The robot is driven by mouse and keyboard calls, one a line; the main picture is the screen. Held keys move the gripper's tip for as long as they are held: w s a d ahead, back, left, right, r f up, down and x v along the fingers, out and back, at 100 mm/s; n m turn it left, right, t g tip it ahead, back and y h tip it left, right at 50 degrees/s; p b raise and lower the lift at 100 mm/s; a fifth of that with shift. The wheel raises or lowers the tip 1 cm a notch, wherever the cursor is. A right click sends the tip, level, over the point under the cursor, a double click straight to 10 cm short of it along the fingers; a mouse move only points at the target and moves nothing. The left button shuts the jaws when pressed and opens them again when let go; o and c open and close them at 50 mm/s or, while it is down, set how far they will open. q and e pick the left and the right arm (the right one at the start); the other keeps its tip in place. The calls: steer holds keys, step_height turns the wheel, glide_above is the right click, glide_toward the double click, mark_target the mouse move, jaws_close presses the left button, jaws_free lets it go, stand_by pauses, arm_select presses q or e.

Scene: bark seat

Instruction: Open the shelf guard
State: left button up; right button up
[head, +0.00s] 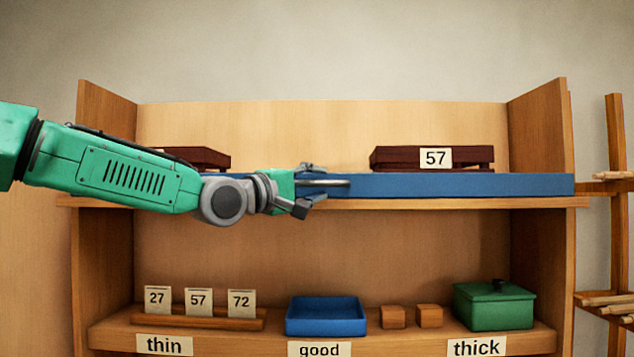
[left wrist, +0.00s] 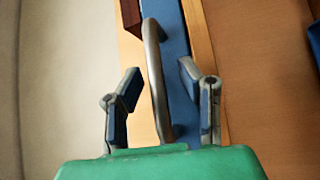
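The shelf guard (head: 460,185) is a long blue bar along the front edge of the upper shelf. It also shows in the left wrist view (left wrist: 178,70). A grey metal handle (left wrist: 155,75) stands on the guard; in the head view the handle (head: 325,183) is partly hidden by my gripper. My left gripper (head: 315,185) is at the handle. In the left wrist view its two fingers (left wrist: 160,85) are spread, one on each side of the handle, with gaps visible. The arm hides the guard's left part. My right gripper is not in view.
A dark wooden block labelled 57 (head: 435,158) sits behind the guard, and another dark block (head: 195,156) sits at left. The lower shelf holds number cards (head: 199,301), a blue tray (head: 326,333), two small wooden blocks (head: 393,317) and a green lidded box (head: 494,310).

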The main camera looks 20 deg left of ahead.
arm_select(q)
steer(key=shift+d, duration=0.15)
jaws_close()
steer(key=shift+f, duration=0.1)
